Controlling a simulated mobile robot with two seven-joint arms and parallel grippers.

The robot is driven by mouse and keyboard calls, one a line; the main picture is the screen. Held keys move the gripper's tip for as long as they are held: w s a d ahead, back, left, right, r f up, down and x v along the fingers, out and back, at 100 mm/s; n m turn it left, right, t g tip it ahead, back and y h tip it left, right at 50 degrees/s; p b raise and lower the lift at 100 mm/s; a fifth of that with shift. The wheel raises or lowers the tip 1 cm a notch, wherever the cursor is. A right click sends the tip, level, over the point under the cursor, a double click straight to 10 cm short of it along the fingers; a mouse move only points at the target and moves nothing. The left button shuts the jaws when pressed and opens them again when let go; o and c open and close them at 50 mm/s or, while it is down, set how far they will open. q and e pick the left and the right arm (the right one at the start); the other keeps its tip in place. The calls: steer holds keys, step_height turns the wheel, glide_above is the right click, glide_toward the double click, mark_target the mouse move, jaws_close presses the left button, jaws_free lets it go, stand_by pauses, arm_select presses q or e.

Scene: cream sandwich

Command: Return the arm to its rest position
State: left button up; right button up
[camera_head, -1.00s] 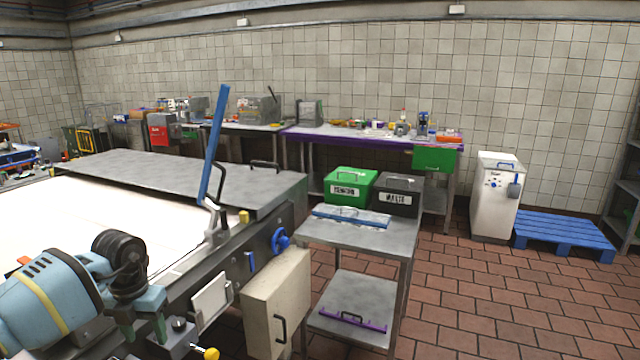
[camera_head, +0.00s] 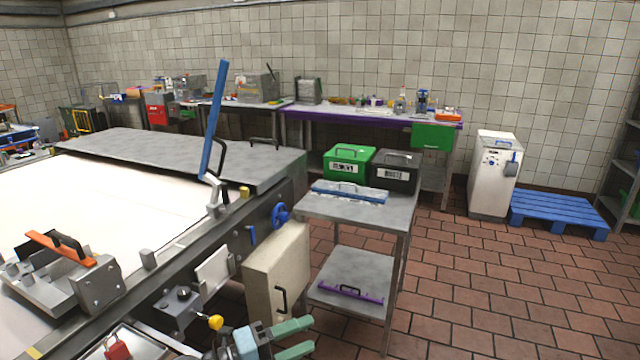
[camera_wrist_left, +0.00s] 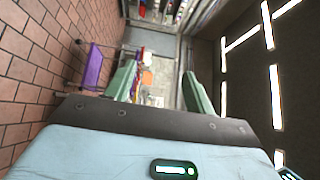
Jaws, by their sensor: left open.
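My left gripper (camera_head: 303,337) shows at the bottom edge of the head view, with its green fingers spread apart and nothing between them. It is in front of the machine, below the beige box (camera_head: 277,278) on the machine's side. In the left wrist view its two fingers (camera_wrist_left: 162,72) also stand apart and empty. Most of the left arm is out of the head view. My right gripper is in neither view.
The machine with a white bed (camera_head: 110,205) and a blue lever (camera_head: 214,120) fills the left. A metal cart (camera_head: 352,206) stands right of the beige box. The tiled floor (camera_head: 480,300) at right is clear up to a blue pallet (camera_head: 558,212).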

arm_select(q)
steer(key=s+a+f+n+t+y, duration=0.4)
steer(key=a+n+y, duration=0.4)
steer(key=n, duration=0.4)
steer(key=s+a+f+n+t+y, duration=0.2)
steer(key=s+a+f+n+y, duration=0.45)
steer(key=n, duration=0.55)
steer(key=s+a+f+n+g+y, duration=0.1)
steer(key=s+a+f+n+g, duration=0.2)
steer(key=s, duration=0.6)
steer(key=s+f+g, duration=0.3)
steer(key=s+g, duration=0.3)
steer(key=s, duration=0.3)
steer(key=s+a+f+n+g+y, duration=0.1)
steer(key=s+a+f+n+g, duration=0.2)
steer(key=s, duration=0.6)
steer(key=w+d+f+t+h, duration=0.1)
steer(key=w+d+f+t, duration=0.1)
steer(key=w+f+t, duration=0.1)
steer(key=w+d+f+m+t+h, duration=0.1)
steer(key=w+d+f+t, duration=0.1)
steer(key=f, duration=0.4)
steer(key=shift+w+t, duration=0.55)
steer(key=shift+t, duration=0.15)
